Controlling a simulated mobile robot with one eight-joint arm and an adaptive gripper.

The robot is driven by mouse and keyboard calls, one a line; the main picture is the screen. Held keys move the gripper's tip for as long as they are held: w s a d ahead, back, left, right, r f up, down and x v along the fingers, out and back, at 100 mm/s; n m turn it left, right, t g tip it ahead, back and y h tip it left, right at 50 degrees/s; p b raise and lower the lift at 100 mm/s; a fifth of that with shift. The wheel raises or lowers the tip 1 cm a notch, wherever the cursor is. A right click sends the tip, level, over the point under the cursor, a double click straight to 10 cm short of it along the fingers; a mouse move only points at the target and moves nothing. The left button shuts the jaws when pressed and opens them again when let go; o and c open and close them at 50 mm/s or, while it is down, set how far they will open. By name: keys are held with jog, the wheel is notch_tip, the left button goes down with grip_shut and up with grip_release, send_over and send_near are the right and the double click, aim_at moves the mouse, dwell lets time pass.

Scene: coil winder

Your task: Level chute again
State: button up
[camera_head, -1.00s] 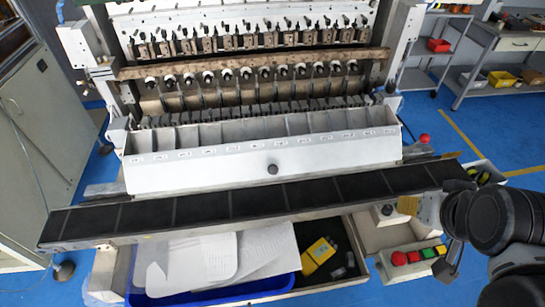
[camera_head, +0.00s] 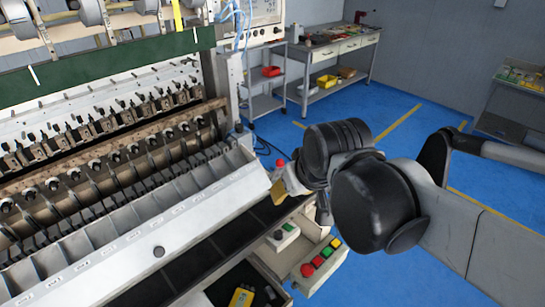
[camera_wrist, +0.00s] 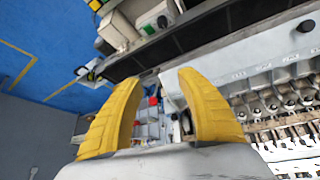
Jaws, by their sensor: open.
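The chute (camera_head: 150,225) is a long pale grey trough with several compartments along the front of the coil winder. A round dark knob (camera_head: 159,251) sits on its front face. Its tilt cannot be told for sure. In the wrist view the chute (camera_wrist: 255,55) is at the right, with the knob (camera_wrist: 290,105) showing. My gripper (camera_wrist: 156,78) has two yellow fingers spread wide, with nothing between them. In the head view my gripper (camera_head: 279,194) is partly hidden by my wrist, at the chute's right end and apart from the knob.
A black segmented ledge (camera_head: 190,268) runs below the chute. A control box (camera_head: 319,262) with coloured buttons stands at its right end, near a red knob (camera_head: 280,163). Shelves (camera_head: 270,85) and a workbench (camera_head: 335,60) stand at the back. The blue floor at right is clear.

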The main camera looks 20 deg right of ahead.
jog(key=w+d+r+p, duration=0.2)
jog(key=w+r+p, duration=0.15)
jog(key=w, duration=0.35)
jog(key=n+g+p, duration=0.1)
jog(key=g+p, duration=0.1)
jog(key=p, duration=0.1)
send_near(280, 160)
jog(key=b+x, duration=0.3)
jog(key=x, duration=0.8)
jog(key=shift+f, duration=0.2)
jog(key=shift+r, duration=0.1)
grip_shut()
